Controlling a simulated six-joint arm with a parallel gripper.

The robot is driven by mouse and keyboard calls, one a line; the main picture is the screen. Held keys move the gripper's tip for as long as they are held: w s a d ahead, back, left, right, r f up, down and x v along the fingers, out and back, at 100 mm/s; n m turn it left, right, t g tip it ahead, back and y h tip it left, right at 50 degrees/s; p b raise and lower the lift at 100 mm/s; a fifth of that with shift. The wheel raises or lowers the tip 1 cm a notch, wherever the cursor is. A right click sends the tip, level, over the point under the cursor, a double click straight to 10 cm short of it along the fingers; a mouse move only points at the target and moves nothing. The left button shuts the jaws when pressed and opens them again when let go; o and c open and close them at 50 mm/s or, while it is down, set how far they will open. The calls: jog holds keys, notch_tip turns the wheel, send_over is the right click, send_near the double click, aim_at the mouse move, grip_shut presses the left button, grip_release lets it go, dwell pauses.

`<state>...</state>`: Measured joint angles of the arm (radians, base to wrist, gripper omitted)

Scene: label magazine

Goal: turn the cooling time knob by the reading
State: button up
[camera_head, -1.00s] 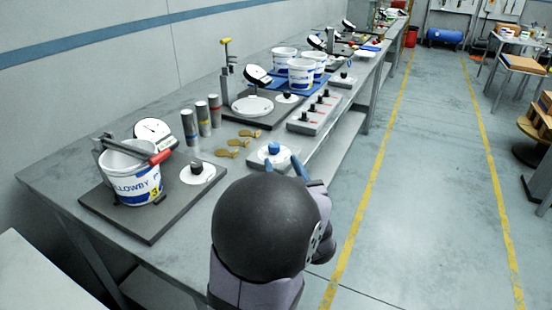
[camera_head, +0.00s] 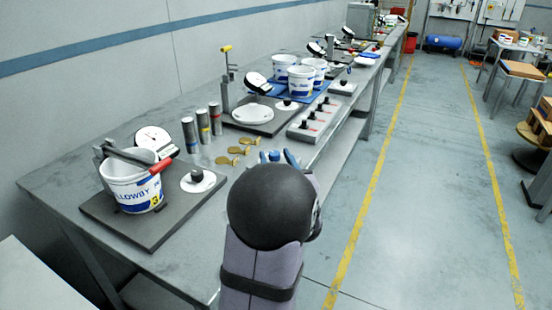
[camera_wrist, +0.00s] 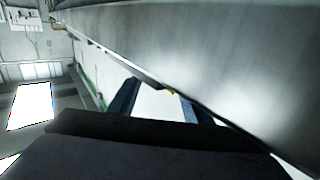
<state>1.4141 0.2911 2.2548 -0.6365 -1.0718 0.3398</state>
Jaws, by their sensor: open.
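My gripper (camera_head: 276,157) is at the front edge of the bench, with its blue fingers apart. In the wrist view the two fingers of my gripper (camera_wrist: 158,90) are spread, with nothing visibly held. Other dark knobs stand on white dials: one beside the bucket (camera_head: 196,176) and one by the round white plate (camera_head: 287,104). No label names the cooling time knob, and the gauge (camera_head: 153,138) is too small to read.
A grey box with several dark knobs (camera_head: 314,120) lies just beyond my gripper. A white bucket (camera_head: 135,190) stands on a dark base plate (camera_head: 150,232). The aisle floor (camera_head: 430,200) is clear.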

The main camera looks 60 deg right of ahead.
jog(key=c, duration=1.1)
jog(key=shift+o, duration=0.2)
jog(key=shift+w+g+b, duration=0.1)
jog(key=shift+g+b, duration=0.2)
jog(key=shift+b, duration=0.15)
jog(key=shift+a+m+h, duration=0.1)
jog(key=shift+m+h, duration=0.2)
jog(key=shift+h, duration=0.1)
jog(key=shift+m+g+b, duration=0.4)
jog(key=shift+g+b, duration=0.15)
jog(key=shift+g, duration=0.05)
jog(key=o, duration=1.1)
jog(key=shift+c, duration=0.2)
